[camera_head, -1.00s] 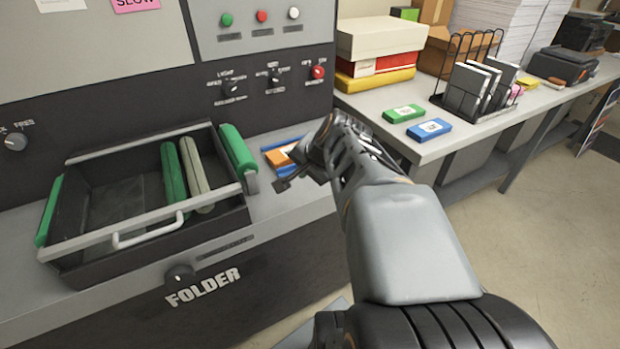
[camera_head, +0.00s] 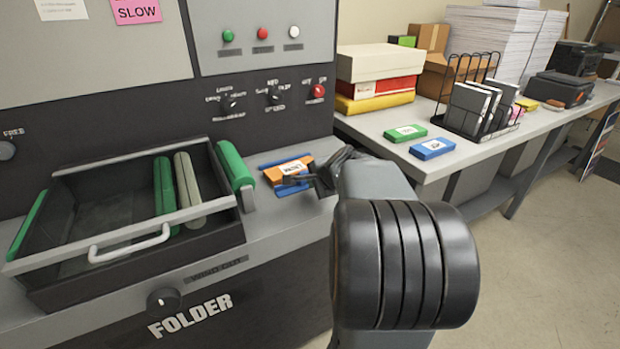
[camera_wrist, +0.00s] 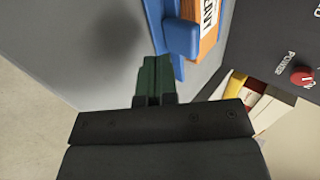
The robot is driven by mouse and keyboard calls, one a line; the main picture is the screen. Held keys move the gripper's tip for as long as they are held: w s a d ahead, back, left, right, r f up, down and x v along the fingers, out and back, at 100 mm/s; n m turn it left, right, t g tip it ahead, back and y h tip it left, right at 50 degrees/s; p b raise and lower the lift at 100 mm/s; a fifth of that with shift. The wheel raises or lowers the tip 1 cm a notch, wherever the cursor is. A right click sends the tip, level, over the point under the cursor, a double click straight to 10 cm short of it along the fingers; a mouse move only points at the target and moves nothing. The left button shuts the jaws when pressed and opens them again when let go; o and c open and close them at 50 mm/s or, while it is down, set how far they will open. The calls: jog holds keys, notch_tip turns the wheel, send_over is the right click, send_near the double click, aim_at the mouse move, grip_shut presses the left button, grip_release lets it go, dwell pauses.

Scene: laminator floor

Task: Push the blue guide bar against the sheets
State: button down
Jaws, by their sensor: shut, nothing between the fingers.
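An orange stack with a white label (camera_head: 288,171) lies on the grey ledge, right of the folder tray. Blue shows behind it and along its front edge; the front piece looks like the blue guide bar (camera_head: 291,188). In the wrist view the blue bar with a raised block (camera_wrist: 181,38) runs beside the orange stack (camera_wrist: 207,20). My gripper (camera_head: 308,181) is shut and empty, at the right end of the blue bar. In the wrist view its fingertips (camera_wrist: 153,62) are close to the bar; I cannot tell if they touch.
The black folder tray (camera_head: 110,205) with green and grey rollers is at left. A green box (camera_head: 405,133) and a blue box (camera_head: 433,149) lie on the side table, with a wire rack (camera_head: 478,118) behind. The ledge in front of the bar is bare.

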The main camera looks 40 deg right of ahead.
aim_at(310, 190)
jog(key=shift+w+d+r, duration=0.1)
jog(key=shift+w+d, duration=0.1)
jog(key=shift+w, duration=1.3)
jog(key=w, duration=0.1)
jog(key=w+p, duration=0.1)
jog(key=w, duration=0.1)
jog(key=w+p, duration=0.1)
jog(key=w, duration=0.1)
jog(key=shift+w+d, duration=0.1)
jog(key=shift+d, duration=0.25)
jog(key=shift+w+r, duration=0.1)
jog(key=shift+r, duration=0.05)
jog(key=s, duration=0.2)
jog(key=s+b, duration=0.1)
jog(key=s, duration=0.2)
jog(key=shift+a+r, duration=0.2)
jog(key=v, duration=0.9)
jog(key=shift+p, duration=0.35)
